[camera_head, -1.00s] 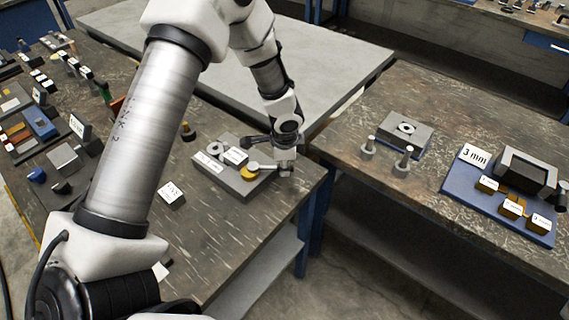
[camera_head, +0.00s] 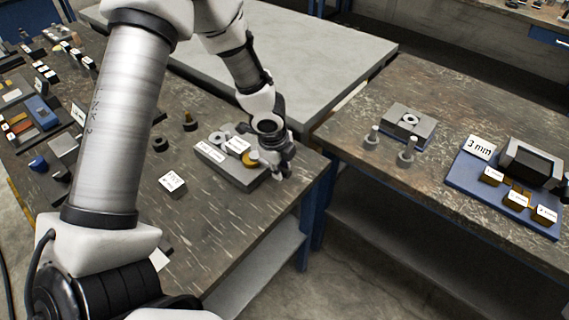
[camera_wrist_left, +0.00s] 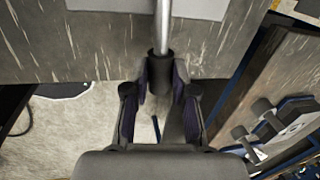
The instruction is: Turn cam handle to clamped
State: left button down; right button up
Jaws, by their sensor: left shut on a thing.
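A grey fixture block (camera_head: 217,172) with white labels and a yellow round part (camera_head: 250,158) sits near the right edge of the left bench. My left gripper (camera_head: 284,168) is low at the block's right end and hides most of the cam handle there. In the left wrist view, the handle is a bright metal rod (camera_wrist_left: 163,25) ending in a dark knob (camera_wrist_left: 159,66). The fingers of my left gripper (camera_wrist_left: 161,80) are shut around the knob, one on each side. My right gripper is out of view.
A small labelled block (camera_head: 173,185) and a dark peg (camera_head: 190,122) stand on the left bench. A gap separates it from the right bench, which holds a grey block with a hole (camera_head: 409,121), two pegs and a blue plate (camera_head: 461,188) marked 3 mm.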

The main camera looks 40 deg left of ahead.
pick_arm(q)
jog(key=shift+s+a+m, duration=0.1)
jog(key=shift+s+m, duration=0.7)
jog(key=shift+m, duration=0.1)
jog(key=shift+s+a+m+h+p, duration=0.15)
jog(key=shift+s+m+h+p, duration=0.25)
jog(key=shift+s+m, duration=0.4)
jog(key=m, duration=0.1)
jog(key=s+m+p, duration=0.1)
jog(key=shift+s+a+r+m, duration=0.1)
jog(key=shift+s+a+m, duration=0.05)
jog(key=shift+a+m, duration=0.2)
jog(key=shift+s+a+m+g+h+p, duration=0.3)
jog(key=shift+s+a+m+p, duration=0.2)
jog(key=shift+m+p, duration=0.4)
jog(key=c, duration=1)
grip_release()
jog(key=shift+f, duration=0.2)
jog(key=shift+o, duration=0.2)
jog(key=shift+r, duration=0.1)
